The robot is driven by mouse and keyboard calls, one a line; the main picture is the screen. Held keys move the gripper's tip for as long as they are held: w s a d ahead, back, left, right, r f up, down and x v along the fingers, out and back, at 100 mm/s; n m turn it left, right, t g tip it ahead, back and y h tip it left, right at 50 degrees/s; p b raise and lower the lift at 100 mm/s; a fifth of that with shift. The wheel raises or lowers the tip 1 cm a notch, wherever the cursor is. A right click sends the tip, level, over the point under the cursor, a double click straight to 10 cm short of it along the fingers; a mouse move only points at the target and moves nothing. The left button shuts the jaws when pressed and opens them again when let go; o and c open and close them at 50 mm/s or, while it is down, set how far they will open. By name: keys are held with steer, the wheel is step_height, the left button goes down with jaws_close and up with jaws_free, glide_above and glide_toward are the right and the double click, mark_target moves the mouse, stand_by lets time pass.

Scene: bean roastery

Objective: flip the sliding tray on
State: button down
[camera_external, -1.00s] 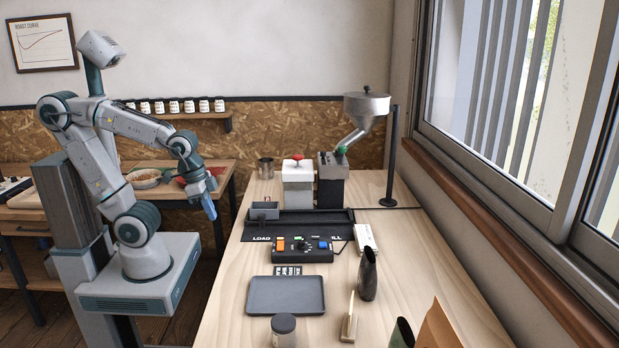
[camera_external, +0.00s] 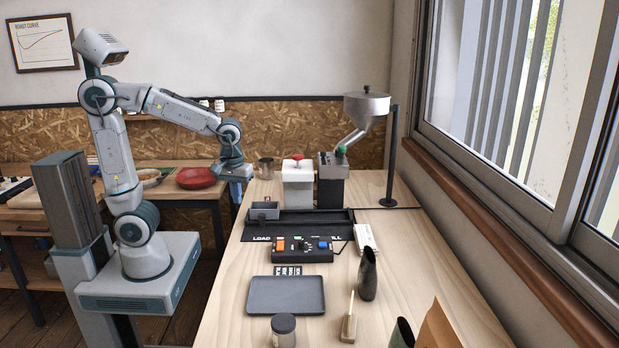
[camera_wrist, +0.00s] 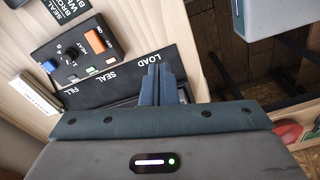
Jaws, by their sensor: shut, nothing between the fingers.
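The sliding tray looks to be the small grey carriage (camera_external: 264,211) at the left, LOAD end of the black track (camera_external: 325,216). In the wrist view the track (camera_wrist: 85,97), marked LOAD, SEAL and FILL, passes behind my fingers, and the carriage is hidden or cannot be made out. A black control box (camera_external: 302,250) stands in front of the track. It has an orange switch (camera_wrist: 97,41), a blue button (camera_wrist: 50,65) and a small dial. My gripper (camera_wrist: 153,72) is shut and empty. In the external view my gripper (camera_external: 240,174) is raised near the bench's left edge, apart from the box.
Behind the track stand a white unit with a red knob (camera_external: 297,182) and a dark unit (camera_external: 332,180) under a metal hopper (camera_external: 366,105). A grey flat tray (camera_external: 286,296), a jar (camera_external: 283,330) and a dark cup (camera_external: 368,275) stand nearer. A red bowl (camera_external: 196,178) is on the back table.

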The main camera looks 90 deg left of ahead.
steer(key=w+a+f+n+g, duration=0.2)
steer(key=w+a+n+g, duration=0.1)
steer(key=a+n, duration=0.9)
steer(key=n, duration=0.4)
steer(key=shift+w+a+g+y, duration=0.15)
steer(key=shift+a+g+y, duration=0.2)
steer(key=shift+g+y, duration=0.05)
steer(key=shift+f, duration=0.2)
step_height(320, 180, down, 9)
steer(key=shift+a+f+p, duration=0.1)
steer(key=shift+p, duration=1.05)
steer(key=shift+w+d, duration=0.25)
steer(key=shift+w, duration=0.1)
